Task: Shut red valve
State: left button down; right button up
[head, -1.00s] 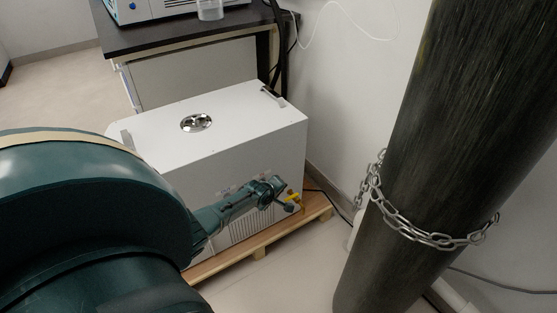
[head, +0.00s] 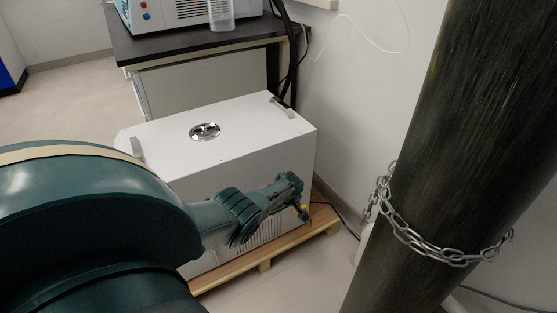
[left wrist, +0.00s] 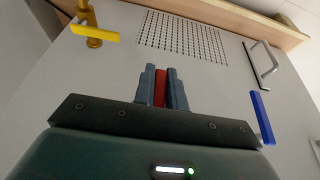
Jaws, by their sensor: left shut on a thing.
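The red valve handle (left wrist: 160,88) shows in the left wrist view as a narrow red strip on the front of the white box. My left gripper (left wrist: 163,86) is shut on it, with one grey-blue finger on each side. The handle's base is hidden by the fingers and palm. In the head view my left gripper (head: 298,192) is at the front of the white box (head: 240,128), near its right end, and hides the red valve there. My right gripper is in neither view.
A yellow valve (left wrist: 95,36) and a blue handle (left wrist: 263,118) flank the red one. A metal handle (left wrist: 262,64) is near the vent holes (left wrist: 183,36). The box stands on a wooden pallet (head: 282,245). A dark chained cylinder (head: 450,130) stands at right.

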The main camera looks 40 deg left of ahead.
pick_arm(q)
jog(key=shift+s, duration=0.1)
dwell(0.4)
jog(key=c, duration=1.4)
grip_release()
jog(key=shift+c, duration=0.2)
jog(key=shift+d+r+p, duration=0.1)
jog(key=shift+r+p, duration=0.4)
jog(key=shift+p, duration=0.05)
jog(key=p+v, duration=1)
jog(key=v, duration=0.2)
jog(key=shift+d, duration=0.15)
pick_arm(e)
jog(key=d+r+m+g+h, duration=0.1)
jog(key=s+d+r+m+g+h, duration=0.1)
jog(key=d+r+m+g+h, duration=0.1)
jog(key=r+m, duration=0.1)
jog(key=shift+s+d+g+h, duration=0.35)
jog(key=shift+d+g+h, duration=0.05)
pick_arm(q)
jog(key=shift+s, duration=0.1)
